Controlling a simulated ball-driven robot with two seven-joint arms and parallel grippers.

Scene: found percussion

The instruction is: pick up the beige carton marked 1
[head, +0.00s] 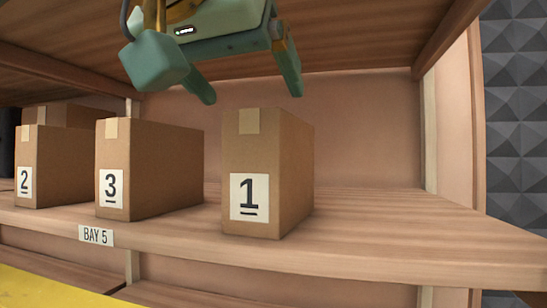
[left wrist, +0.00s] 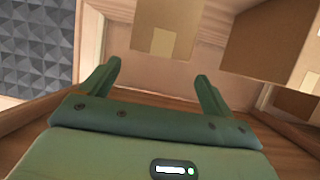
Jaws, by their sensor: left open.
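The beige carton marked 1 (head: 246,150) stands upright on the shelf, with its number label on the front and a tape strip at the top edge. My left gripper (head: 252,97) is open and empty, above the carton in the head view, with its fingers spread pointing down. In the left wrist view the fingers (left wrist: 158,75) are apart. A carton with a tape strip (left wrist: 165,45), seemingly carton 1, lies beyond and between them. Nothing is between the fingertips. My right gripper does not show.
Carton 3 (head: 150,165) stands left of carton 1 with a gap between. Carton 2 (head: 60,165) stands farther left. The wooden shelf (head: 390,235) is clear right of carton 1. An upper shelf board (head: 355,35) is close above, and a post (head: 428,140) stands at the right.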

